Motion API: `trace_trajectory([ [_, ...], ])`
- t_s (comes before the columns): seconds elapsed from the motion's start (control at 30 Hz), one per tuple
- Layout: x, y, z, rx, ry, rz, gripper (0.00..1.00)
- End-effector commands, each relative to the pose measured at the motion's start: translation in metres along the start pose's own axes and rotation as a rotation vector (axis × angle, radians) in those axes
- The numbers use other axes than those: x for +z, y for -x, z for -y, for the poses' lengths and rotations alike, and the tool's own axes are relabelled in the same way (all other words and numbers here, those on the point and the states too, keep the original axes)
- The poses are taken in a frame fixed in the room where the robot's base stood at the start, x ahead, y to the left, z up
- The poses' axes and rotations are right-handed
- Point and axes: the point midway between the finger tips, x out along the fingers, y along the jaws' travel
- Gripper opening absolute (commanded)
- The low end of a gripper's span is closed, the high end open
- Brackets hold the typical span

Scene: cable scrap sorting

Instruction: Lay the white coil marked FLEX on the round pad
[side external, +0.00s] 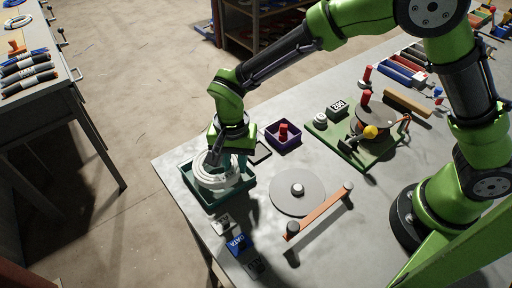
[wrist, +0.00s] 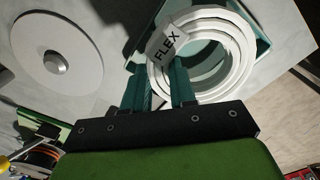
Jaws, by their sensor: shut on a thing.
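The white coil marked FLEX (side external: 212,178) is at the teal tray (side external: 205,203) near the table's left corner in the side view. I cannot tell whether it rests in the tray or is just above it. In the wrist view the coil (wrist: 240,50) shows its FLEX tag facing up. My gripper (side external: 214,156) is shut on the coil's near rim, with the two teal fingers (wrist: 160,82) either side of it in the wrist view. The round pad (side external: 285,202), a flat grey disc with a pale knob at its centre, is bare to the right; it also shows in the wrist view (wrist: 45,75).
An orange bar (side external: 320,210) between two dark posts stands just in front of the pad. A purple bin (side external: 283,143) with a red piece is behind it. A green board (side external: 340,146) with a cable reel lies farther right. Small labelled blocks (side external: 238,243) lie near the front edge.

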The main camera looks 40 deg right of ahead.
Motion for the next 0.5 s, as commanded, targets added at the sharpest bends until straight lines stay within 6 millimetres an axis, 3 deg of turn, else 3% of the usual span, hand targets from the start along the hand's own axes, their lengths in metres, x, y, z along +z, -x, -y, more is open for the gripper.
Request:
trace_trajectory([
  [0.5, -0.0003, 0.0115, 0.0012, -0.008, 0.000, -0.001, 0.00],
])
